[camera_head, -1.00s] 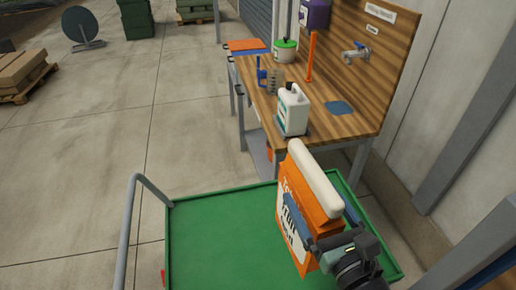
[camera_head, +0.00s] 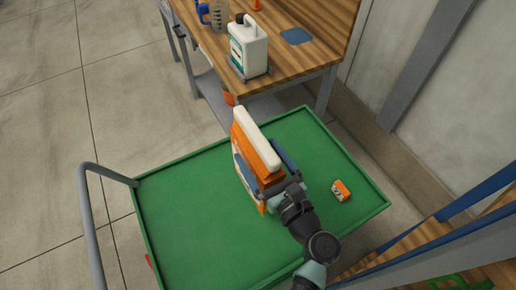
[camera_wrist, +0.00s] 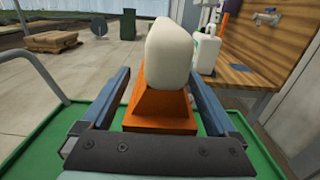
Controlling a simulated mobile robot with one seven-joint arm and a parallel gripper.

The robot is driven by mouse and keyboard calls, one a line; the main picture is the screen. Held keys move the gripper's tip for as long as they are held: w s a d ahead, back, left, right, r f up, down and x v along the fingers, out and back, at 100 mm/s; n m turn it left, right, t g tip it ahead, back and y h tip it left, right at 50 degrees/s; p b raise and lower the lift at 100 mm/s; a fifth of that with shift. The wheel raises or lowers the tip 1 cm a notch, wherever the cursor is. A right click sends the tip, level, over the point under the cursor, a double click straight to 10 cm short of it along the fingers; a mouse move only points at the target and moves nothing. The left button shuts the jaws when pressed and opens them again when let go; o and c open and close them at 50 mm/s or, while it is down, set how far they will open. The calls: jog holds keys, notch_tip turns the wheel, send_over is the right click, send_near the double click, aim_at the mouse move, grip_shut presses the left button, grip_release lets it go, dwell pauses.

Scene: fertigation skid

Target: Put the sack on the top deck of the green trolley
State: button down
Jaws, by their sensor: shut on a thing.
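The orange sack (camera_head: 243,182) with a white rolled top is upright over the green trolley's top deck (camera_head: 190,218). My gripper (camera_head: 265,172) is shut on the sack, with one finger on each side below the white top. In the wrist view the sack (camera_wrist: 160,105) stands between the two blue-grey fingers of my gripper (camera_wrist: 160,100). The sack's bottom is hidden, so I cannot tell whether it touches the deck. The trolley's green rim (camera_wrist: 45,125) shows behind the fingers.
A small orange-and-white box (camera_head: 341,190) lies on the deck right of the sack. The trolley's grey handle (camera_head: 88,215) rises at the left. A wooden bench (camera_head: 300,65) with a white jug (camera_head: 248,50) stands just behind. The deck's left part is clear.

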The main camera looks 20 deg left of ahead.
jog(key=shift+w+a+f+b, duration=0.1)
jog(key=shift+f+b, duration=0.25)
jog(key=shift+f, duration=1.9)
jog(key=shift+f, duration=0.2)
grip_release()
jog(key=shift+f, duration=0.15)
jog(key=b+v, duration=0.1)
jog(key=v, duration=1.1)
